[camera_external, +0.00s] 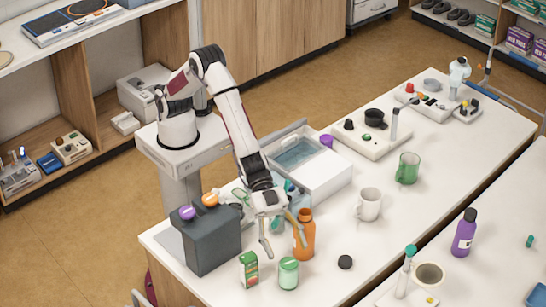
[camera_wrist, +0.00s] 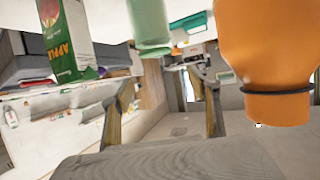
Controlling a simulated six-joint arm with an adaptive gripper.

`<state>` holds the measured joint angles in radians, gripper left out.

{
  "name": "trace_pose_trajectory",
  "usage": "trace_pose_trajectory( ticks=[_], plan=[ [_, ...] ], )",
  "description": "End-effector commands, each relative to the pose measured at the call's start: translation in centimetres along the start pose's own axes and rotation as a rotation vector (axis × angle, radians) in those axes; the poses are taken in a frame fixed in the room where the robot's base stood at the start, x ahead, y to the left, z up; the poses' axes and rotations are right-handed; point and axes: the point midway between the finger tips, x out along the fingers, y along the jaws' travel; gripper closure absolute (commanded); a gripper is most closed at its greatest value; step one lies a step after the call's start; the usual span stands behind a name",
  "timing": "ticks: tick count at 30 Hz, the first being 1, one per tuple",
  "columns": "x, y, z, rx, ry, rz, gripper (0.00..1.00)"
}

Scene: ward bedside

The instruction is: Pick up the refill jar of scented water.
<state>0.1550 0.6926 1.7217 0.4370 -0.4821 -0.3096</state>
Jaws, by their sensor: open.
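A pale green jar (camera_external: 288,272) with a light lid stands upright near the front edge of the white table; I take it as the refill jar, though no label can be read. In the wrist view the jar (camera_wrist: 150,25) shows partly at the top, cut off by the frame and upside down. My gripper (camera_external: 284,243) is open and empty, reaching down just behind the jar, apart from it. In the wrist view the space between my fingers (camera_wrist: 160,82) is empty, and the jar is beyond the fingertips.
An orange bottle (camera_external: 305,238) stands close on the right of my gripper; it fills the right of the wrist view (camera_wrist: 265,60). A green-and-white apple carton (camera_external: 248,269) stands left of the jar. A dark grey box (camera_external: 212,240) is further left. A black cap (camera_external: 345,262) lies right.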

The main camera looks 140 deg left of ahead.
Motion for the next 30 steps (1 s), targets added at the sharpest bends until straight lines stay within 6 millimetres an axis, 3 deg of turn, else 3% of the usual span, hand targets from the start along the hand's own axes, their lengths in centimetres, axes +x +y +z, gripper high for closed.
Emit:
trace_pose_trajectory(
  ticks=[6, 20, 30],
  plan=[
    [0.6, 0.0, 1.4, 0.000, 0.000, 0.000, 0.39],
    [0.7, 0.0, 1.8, 0.000, -0.001, 0.000, 0.39],
    [2.2, 0.0, 4.8, -0.001, -0.001, 0.000, 0.39]
  ],
)
